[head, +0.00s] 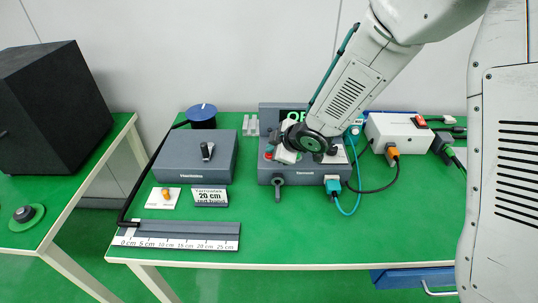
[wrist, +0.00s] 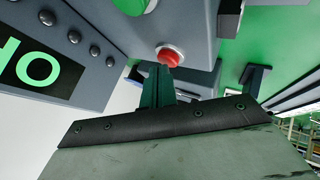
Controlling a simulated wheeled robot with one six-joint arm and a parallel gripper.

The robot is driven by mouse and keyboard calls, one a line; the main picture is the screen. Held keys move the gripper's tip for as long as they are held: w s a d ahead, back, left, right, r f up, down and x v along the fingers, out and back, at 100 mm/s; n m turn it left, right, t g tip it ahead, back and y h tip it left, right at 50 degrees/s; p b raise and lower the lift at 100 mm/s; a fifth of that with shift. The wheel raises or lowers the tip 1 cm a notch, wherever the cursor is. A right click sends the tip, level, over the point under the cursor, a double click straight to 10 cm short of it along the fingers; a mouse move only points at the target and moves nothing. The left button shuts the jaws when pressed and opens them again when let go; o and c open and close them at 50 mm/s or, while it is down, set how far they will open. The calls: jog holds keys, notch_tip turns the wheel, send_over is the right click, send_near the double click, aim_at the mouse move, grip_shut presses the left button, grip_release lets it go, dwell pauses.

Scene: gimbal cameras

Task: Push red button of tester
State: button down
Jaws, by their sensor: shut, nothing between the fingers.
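The tester is a grey box (head: 302,178) on the green table, with a dark screen (wrist: 35,65) showing green characters, only partly visible. Its red button (wrist: 169,56) is round and sits in a pale ring; it shows small at the tester's left side in the head view (head: 268,156). My gripper (wrist: 158,72) is shut and empty. Its dark green fingertips are right by the red button in the wrist view, overlapping its lower edge; I cannot tell whether they touch it. My wrist covers much of the tester's top in the head view.
A grey box with a black lever (head: 194,157) stands left of the tester. A ruler strip (head: 180,243) lies at the table's front left. A white power box (head: 397,134) and cables are at the right. The front right tabletop is clear.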

jog(key=shift+r, duration=0.1)
jog(key=shift+r, duration=2.95)
